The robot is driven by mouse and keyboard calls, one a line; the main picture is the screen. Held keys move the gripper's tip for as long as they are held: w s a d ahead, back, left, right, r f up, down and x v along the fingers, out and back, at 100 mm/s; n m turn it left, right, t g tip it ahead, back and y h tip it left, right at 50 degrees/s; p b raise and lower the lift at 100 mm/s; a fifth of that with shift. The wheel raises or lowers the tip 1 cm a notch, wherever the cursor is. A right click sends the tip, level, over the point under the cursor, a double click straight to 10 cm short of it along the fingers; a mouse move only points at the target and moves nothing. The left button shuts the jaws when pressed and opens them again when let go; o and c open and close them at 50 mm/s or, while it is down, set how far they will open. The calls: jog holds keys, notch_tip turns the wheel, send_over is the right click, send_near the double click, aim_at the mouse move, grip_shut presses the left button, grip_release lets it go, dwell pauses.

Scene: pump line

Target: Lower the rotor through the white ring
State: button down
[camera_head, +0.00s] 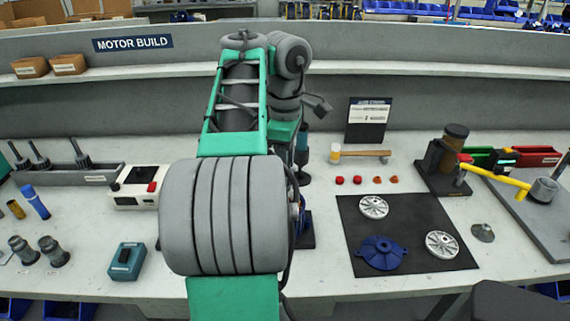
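My arm (225,215) fills the middle of the view and bends down over the bench behind its own large grey joint. My gripper is hidden behind the arm, so I cannot see its fingers or anything in them. I cannot make out the rotor or the white ring. A dark blue part (306,232) shows only at its right edge beside the arm. I cannot tell what it is.
A black mat (440,208) at right holds a blue flanged cover (381,253) and two silver discs. A hammer (362,154), red caps and a sign (368,120) stand behind. At left are a white box (138,187), a teal box (127,261) and grey fittings.

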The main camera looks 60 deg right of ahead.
jog(key=shift+f+b, duration=1.65)
jog(key=shift+b, duration=0.1)
dwell(1.4)
jog(key=shift+f+b, duration=1.45)
jog(key=shift+f+b, duration=0.35)
jog(key=shift+f, duration=0.25)
jog(key=shift+r, duration=0.1)
notch_tip(320, 180, up, 11)
jog(key=p, duration=1)
jog(key=shift+f, duration=0.25)
